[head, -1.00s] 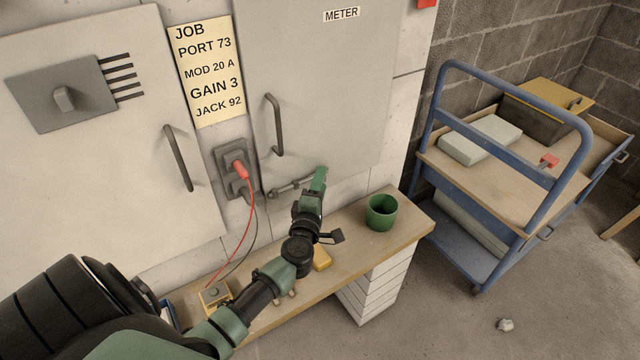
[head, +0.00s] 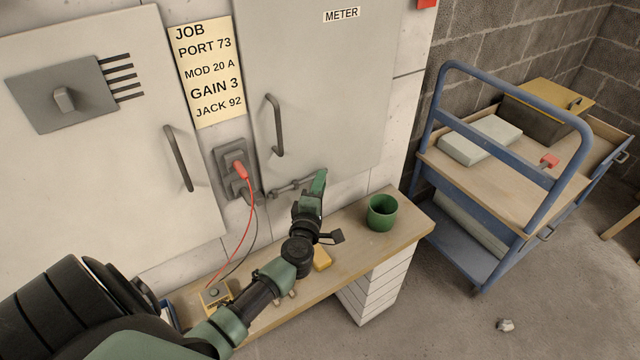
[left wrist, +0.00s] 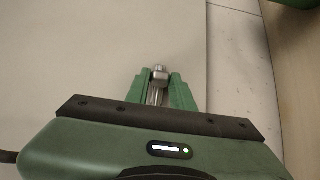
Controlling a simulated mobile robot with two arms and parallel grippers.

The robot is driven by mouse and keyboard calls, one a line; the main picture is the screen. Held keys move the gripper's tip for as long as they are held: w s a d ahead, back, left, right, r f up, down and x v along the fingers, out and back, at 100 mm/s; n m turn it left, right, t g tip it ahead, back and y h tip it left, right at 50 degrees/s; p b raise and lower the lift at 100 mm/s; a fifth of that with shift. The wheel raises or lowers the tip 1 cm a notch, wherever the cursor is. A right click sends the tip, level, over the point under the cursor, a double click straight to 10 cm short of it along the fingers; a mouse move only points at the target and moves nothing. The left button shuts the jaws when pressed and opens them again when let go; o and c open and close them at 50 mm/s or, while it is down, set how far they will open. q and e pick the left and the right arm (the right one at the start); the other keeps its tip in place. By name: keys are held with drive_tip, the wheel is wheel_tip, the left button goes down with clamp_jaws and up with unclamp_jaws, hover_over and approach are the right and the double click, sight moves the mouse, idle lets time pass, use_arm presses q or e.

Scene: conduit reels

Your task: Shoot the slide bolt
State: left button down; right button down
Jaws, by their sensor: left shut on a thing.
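The slide bolt (head: 290,187) is a grey metal rod in brackets low on the wall, at the bottom edge of the METER cabinet door (head: 330,90). My left gripper (head: 319,182) is at the right end of the bolt in the head view. In the left wrist view the green fingers (left wrist: 160,88) are shut on a small metal part of the bolt (left wrist: 160,72), which shows between and just beyond their tips. The fingers hide part of the bolt in the head view. My right gripper is not in view.
A wooden shelf (head: 405,205) below holds a green cup (head: 381,212), a yellow block (head: 322,258) and a small box with a red lead. A socket (head: 229,160) with a red plug (head: 240,169) is left of the bolt. A blue trolley (head: 470,255) stands at right.

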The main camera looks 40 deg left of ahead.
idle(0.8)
use_arm(q)
drive_tip(key=s, duration=0.1)
drive_tip(key=s+a+p, duration=0.1)
drive_tip(key=s, duration=0.1)
drive_tip(key=shift+s+a, duration=0.1)
drive_tip(key=shift+f, duration=0.1)
drive_tip(key=c, duration=1.2)
unclamp_jaws()
drive_tip(key=shift+a, duration=0.1)
approach(312, 178)
drive_tip(key=shift+v, duration=1.1)
